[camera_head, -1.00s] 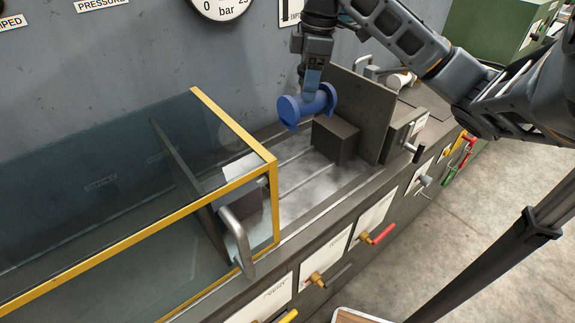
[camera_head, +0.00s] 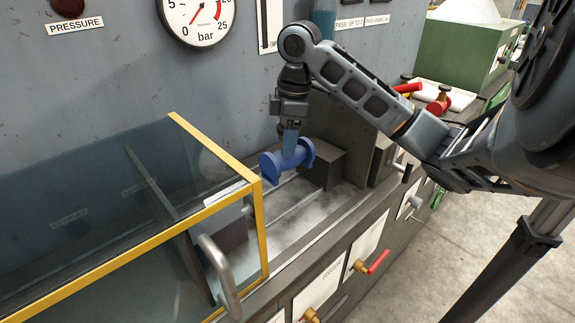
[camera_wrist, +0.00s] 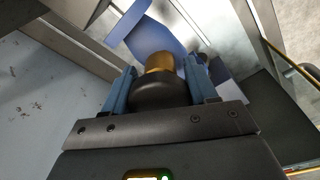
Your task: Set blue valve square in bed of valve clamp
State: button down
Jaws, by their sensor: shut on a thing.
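The blue valve (camera_head: 271,169) has round flanged ends. My gripper (camera_head: 290,147) points down and is shut on it. In the wrist view my gripper (camera_wrist: 160,88) has its two fingers on either side of a dark collar under a brass stem (camera_wrist: 160,62), with the valve's blue body (camera_wrist: 155,38) beyond. The valve clamp's bed (camera_head: 290,222) is a pale metal trough with rails. The valve hangs over its far part, just left of a dark block (camera_head: 323,165). Whether it touches the bed or block I cannot tell. Another dark jaw block (camera_head: 228,236) shows through the guard.
A clear guard with a yellow frame (camera_head: 215,155) and metal handle (camera_head: 219,275) covers the left of the bench. A dark upright plate (camera_head: 345,125) stands behind the block. A pressure gauge (camera_head: 203,12) is on the wall.

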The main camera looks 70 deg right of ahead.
aim_at(287, 167)
jog(key=shift+f+p, duration=0.3)
jog(key=shift+f, duration=3.8)
jog(key=shift+c, duration=1.6)
grip_release()
jog(key=r, duration=0.4)
jog(key=s+r, duration=0.1)
jog(key=r, duration=0.7)
jog(key=shift+s+d, duration=0.15)
jog(key=shift+d, duration=0.05)
